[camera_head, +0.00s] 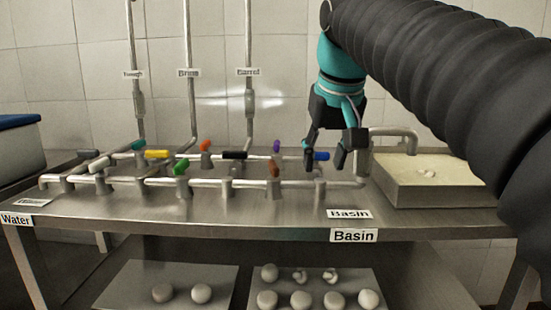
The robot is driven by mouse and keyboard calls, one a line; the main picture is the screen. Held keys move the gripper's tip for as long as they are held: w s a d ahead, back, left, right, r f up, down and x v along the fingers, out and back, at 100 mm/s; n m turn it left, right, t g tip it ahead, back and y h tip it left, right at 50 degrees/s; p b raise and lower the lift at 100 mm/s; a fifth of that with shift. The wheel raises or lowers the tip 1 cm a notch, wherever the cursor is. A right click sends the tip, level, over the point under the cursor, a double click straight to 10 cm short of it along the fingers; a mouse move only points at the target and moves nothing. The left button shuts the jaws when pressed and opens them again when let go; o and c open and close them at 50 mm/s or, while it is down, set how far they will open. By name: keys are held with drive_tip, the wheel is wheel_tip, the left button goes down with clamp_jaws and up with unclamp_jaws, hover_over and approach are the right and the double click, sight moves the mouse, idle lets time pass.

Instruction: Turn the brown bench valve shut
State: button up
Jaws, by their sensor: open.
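The brown valve handle (275,168) stands on the front pipe of the bench, right of its middle. It looks upright or turned across the pipe. My gripper (325,163) is open and points down, to the right of the brown handle and apart from it. The blue handle (321,156) shows between my fingers in the picture. I cannot tell whether my fingers touch it.
Other handles are near: purple (277,146), black (234,155), green (181,168), orange (205,146) and yellow (157,154). A basin (435,190) stands at the right. Balls lie on lower trays.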

approach(274, 163)
drive_tip(key=d+v, duration=0.1)
drive_tip(key=v, duration=0.4)
drive_tip(key=shift+n+g, duration=0.3)
drive_tip(key=x, duration=0.9)
drive_tip(key=a+b+x, duration=0.1)
drive_tip(key=x, duration=0.4)
drive_tip(key=shift+w+r, duration=0.2)
drive_tip(key=shift+w, duration=0.05)
